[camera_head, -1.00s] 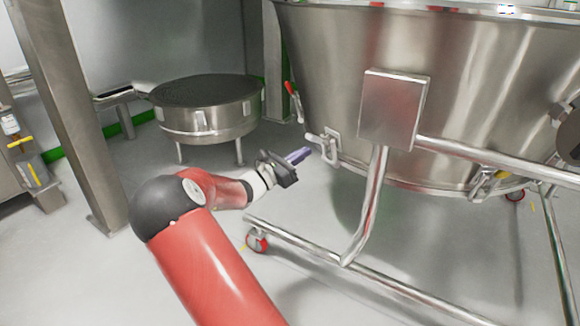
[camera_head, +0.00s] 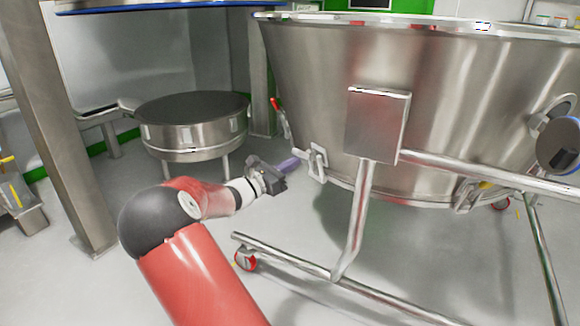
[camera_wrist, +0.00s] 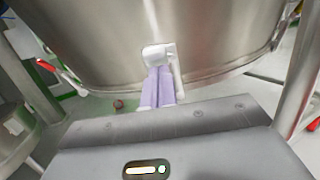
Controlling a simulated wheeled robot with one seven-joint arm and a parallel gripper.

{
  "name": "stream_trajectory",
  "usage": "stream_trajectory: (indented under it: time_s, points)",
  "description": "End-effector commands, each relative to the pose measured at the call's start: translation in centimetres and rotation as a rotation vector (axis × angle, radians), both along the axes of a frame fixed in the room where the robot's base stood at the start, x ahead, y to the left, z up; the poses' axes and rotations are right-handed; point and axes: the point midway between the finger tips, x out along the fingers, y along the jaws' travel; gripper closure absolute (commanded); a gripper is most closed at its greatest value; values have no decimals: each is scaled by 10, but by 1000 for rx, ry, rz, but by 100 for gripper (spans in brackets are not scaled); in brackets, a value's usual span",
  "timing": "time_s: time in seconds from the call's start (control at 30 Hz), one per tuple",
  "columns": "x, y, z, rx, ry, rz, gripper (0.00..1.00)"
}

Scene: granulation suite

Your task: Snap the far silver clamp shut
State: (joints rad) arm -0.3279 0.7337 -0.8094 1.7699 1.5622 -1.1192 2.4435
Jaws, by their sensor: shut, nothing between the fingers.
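A silver clamp (camera_head: 317,163) with a pale handle sits on the lower rim of the large steel bowl (camera_head: 310,85), left of the square steel plate. In the wrist view the clamp (camera_wrist: 158,56) is straight ahead of my fingers, with its lower part partly hidden by them. My gripper (camera_head: 297,160) is shut and empty, its lilac fingers pointing at the clamp. In the wrist view the fingertips (camera_wrist: 158,72) overlap the clamp's lower edge; I cannot tell whether they touch it.
A red-handled fitting (camera_head: 279,107) is on the bowl's left side. The bowl's tubular frame (camera_head: 354,230) stands right of my arm. A round steel vessel (camera_head: 195,137) stands behind left.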

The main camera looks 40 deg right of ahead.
Motion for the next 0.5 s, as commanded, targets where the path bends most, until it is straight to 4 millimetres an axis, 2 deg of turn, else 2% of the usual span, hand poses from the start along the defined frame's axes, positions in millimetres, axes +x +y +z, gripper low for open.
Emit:
stream_trajectory:
  time_s: [0.27, 0.5]
  points:
    - [-1, -3, 11, 95, -6, -1, 100]
    - [-1, -8, 28, 254, -6, -2, 100]
